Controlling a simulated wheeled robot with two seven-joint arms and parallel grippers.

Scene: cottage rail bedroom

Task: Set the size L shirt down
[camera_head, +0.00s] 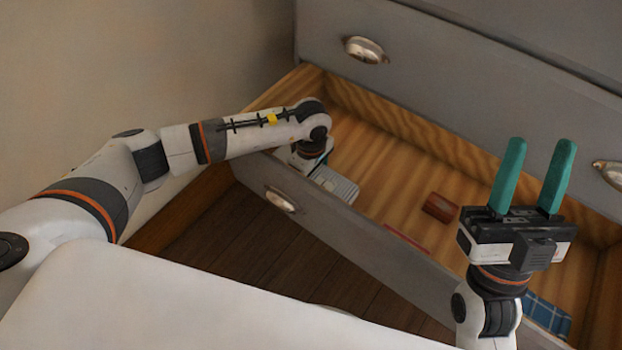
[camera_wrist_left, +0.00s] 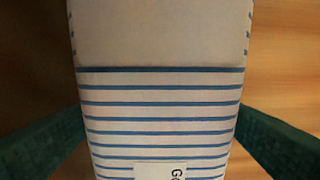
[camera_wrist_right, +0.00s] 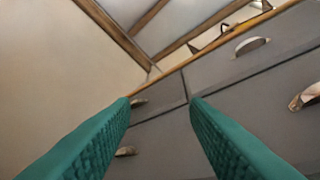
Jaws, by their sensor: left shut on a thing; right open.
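A folded white shirt with blue stripes (camera_wrist_left: 160,105) fills the middle of the left wrist view, between the two green fingers. A white label on it shows only a "G" and part of another letter; no size can be read. In the head view, part of the shirt (camera_head: 338,186) shows just inside the front of the open drawer. My left gripper (camera_head: 316,168) is shut on the shirt, pointing down into the drawer (camera_head: 375,150); its fingers are mostly hidden in the head view. My right gripper (camera_head: 540,160) is open and empty, fingers pointing up, over the drawer's right part.
A small red-brown box (camera_head: 440,208) lies in the drawer's middle. A flat red thing (camera_head: 406,240) lies by the front wall, and a blue plaid cloth (camera_head: 547,314) lies at the right, partly hidden. Bare wood lies between. The grey dresser front (camera_head: 450,70) rises behind.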

